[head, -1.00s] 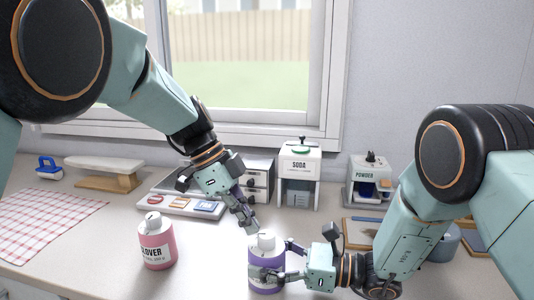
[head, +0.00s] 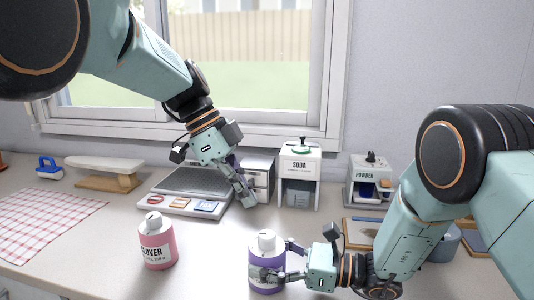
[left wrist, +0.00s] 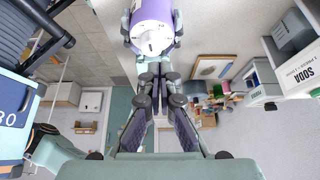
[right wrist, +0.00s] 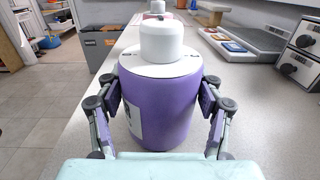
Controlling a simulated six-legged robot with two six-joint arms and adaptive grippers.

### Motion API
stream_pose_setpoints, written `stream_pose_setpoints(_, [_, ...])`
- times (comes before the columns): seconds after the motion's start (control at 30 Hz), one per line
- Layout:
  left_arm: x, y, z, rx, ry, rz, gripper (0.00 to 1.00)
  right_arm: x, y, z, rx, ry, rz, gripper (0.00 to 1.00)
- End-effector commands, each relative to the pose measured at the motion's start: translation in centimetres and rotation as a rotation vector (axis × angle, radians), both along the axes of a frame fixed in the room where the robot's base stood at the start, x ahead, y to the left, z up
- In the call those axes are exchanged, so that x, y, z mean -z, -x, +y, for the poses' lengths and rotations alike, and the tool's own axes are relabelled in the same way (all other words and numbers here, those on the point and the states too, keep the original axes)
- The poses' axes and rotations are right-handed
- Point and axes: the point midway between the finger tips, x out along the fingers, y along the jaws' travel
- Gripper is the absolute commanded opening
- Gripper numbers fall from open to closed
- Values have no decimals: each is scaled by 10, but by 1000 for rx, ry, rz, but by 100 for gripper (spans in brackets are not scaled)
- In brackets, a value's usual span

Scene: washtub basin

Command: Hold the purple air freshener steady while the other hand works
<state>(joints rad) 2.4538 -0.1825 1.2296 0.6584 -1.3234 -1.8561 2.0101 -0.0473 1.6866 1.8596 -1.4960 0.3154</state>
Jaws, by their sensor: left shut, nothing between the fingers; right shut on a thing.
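The purple air freshener (head: 266,262), a purple canister with a white top, stands upright near the counter's front edge. My right gripper (head: 268,275) is shut around its body from the right. In the right wrist view, the fingers press both sides of the purple body (right wrist: 160,105). My left gripper (head: 249,200) is above and behind the canister, apart from it, shut and empty. In the left wrist view the fingertips (left wrist: 160,72) are together, and the canister's white top (left wrist: 150,38) shows beyond them. The canister's far side is hidden.
A pink bottle (head: 157,245) stands to the left on the counter. Behind are a scale (head: 185,205), a soda dispenser (head: 298,175) and a powder dispenser (head: 368,180). A checked cloth (head: 45,225) lies at far left. The counter between bottle and canister is clear.

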Motion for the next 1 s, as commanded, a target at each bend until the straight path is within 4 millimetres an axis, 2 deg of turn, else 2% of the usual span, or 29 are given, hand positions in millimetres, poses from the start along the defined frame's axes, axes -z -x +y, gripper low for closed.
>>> stream_pose_setpoints(0.13, [-2, 4, 0, 0, 0, 0, 0, 1, 0, 0, 1, 1, 1, 26])
stream_pose_setpoints(0.3, [-8, 21, 1, -1, -1, 0, 0, 1, 0, 0, 1, 2, 1, 26])
stream_pose_setpoints(0.47, [-5, 27, 2, 0, -2, 3, 0, 1, 0, 0, 1, 1, 1, 26])
stream_pose_setpoints(1.0, [53, 27, 2, 0, -2, 3, 0, 0, 0, 0, 1, 1, 0, 26])
